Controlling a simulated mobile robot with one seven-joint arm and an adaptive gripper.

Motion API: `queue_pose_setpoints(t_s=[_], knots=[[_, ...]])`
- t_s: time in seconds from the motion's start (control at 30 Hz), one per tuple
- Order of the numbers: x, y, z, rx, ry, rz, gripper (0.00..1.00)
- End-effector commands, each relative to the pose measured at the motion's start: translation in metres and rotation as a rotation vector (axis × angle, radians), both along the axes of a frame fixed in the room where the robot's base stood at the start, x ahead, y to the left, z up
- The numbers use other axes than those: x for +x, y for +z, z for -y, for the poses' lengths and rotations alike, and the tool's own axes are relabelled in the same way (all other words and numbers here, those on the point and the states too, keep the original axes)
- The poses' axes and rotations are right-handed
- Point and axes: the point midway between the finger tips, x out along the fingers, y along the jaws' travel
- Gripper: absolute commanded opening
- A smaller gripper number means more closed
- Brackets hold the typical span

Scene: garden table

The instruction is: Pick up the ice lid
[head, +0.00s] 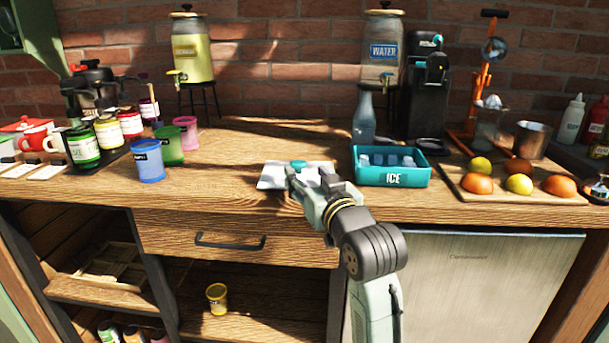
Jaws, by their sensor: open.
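The ice lid (272,176) looks like a flat, pale panel with a small teal piece (299,163) at its far side. It lies on the wooden counter, left of the open teal ice bin (393,180) marked ICE. Pale ice pieces show inside the bin. My gripper (307,172) is open over the right part of the lid, with its fingers pointing away from me. The gripper hides part of the lid. I cannot tell whether the fingers touch it.
A blue cup (149,162), a green cup and a pink cup stand to the left. A cutting board with oranges and lemons (519,184) lies right of the bin. A blue-grey bottle (364,120) stands behind the bin. The counter (250,142) behind the lid is clear.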

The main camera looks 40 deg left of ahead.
Motion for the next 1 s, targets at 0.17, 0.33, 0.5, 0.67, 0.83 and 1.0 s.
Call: queue_pose_setpoints(t_s=[0.17,0.33,0.5,0.67,0.83,1.0], knots=[[0.009,0.000,-0.013,0.000,-0.001,0.000,0.49],[0.024,-0.002,-0.027,-0.001,-0.001,-0.002,0.49],[0.039,-0.004,-0.046,0.001,-0.001,-0.001,0.49],[0.043,-0.005,-0.052,0.000,-0.002,0.000,0.49],[0.043,-0.005,-0.052,0.000,-0.002,0.001,0.49],[0.043,-0.005,-0.051,0.000,-0.002,0.001,0.38]])
